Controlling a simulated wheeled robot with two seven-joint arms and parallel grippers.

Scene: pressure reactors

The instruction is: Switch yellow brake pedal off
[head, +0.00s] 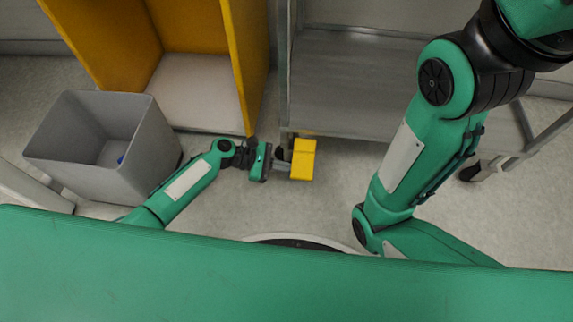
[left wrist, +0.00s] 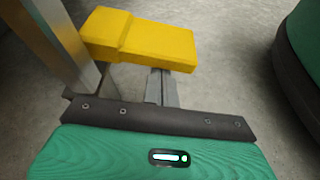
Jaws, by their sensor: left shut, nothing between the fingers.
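The yellow brake pedal (head: 303,158) sticks out at the lower left corner of a grey metal cart, close to the floor. It also shows in the left wrist view (left wrist: 140,38) as a yellow block beside a metal post. My left gripper (head: 284,165) is at the pedal's left side, its fingers shut with nothing between them. In the left wrist view the closed fingers (left wrist: 161,88) point at the pedal, and their tips end at its lower edge. I cannot tell whether they touch it. My right arm shows at the right, but its gripper is out of view.
The grey metal cart (head: 345,90) stands behind the pedal, with a caster wheel (head: 470,172) at the right. A yellow open cabinet (head: 245,65) stands left of it. A grey bin (head: 140,150) is close to my left forearm. Bare floor (head: 335,200) lies in front of the pedal.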

